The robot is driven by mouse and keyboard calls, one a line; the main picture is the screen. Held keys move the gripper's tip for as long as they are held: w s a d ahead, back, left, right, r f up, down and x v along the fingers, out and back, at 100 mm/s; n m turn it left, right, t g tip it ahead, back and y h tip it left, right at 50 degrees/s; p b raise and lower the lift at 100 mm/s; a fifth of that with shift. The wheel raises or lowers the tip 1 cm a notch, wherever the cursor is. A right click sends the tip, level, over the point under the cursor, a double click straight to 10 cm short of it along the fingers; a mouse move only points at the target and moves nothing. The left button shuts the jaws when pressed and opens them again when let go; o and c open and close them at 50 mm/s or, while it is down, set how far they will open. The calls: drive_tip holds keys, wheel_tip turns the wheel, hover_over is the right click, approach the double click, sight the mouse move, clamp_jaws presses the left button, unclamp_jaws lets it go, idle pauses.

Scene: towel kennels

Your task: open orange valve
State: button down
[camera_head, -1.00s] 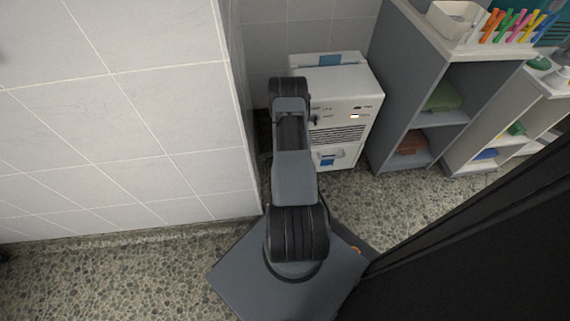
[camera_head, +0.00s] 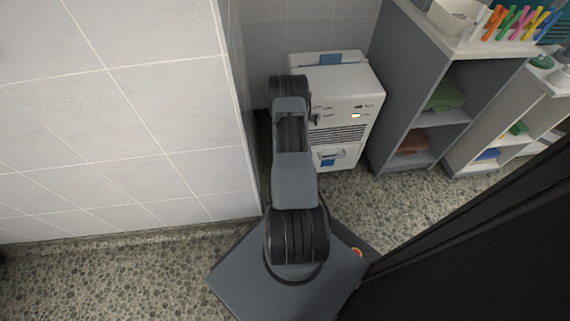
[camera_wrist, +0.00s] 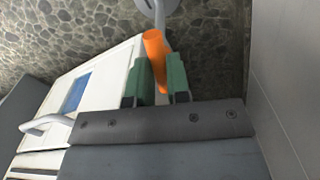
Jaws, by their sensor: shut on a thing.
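The orange valve handle (camera_wrist: 155,52) shows in the wrist view at the upper middle, with its lower end between the green-padded fingers of my gripper (camera_wrist: 161,84). My gripper is shut on it. A light grey pipe end or fitting (camera_wrist: 160,10) is just beyond the handle's upper end. In the head view my arm hides the valve and the gripper, which are beside the white machine.
The white machine (camera_head: 346,98) stands by the tiled wall (camera_head: 120,110), close to my arm. Its front handle (camera_wrist: 42,124) is left of my gripper in the wrist view. A grey shelf unit (camera_head: 405,75) with folded towels stands at right. Pebbled floor (camera_head: 350,200) lies in front.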

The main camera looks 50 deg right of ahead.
drive_tip(key=shift+n, duration=1.5)
drive_tip(key=c, duration=1.1)
unclamp_jaws()
drive_tip(key=shift+r, duration=0.1)
wheel_tip(320, 180, up, 14)
drive_tip(key=p, duration=0.5)
drive_tip(key=shift+f, duration=0.2)
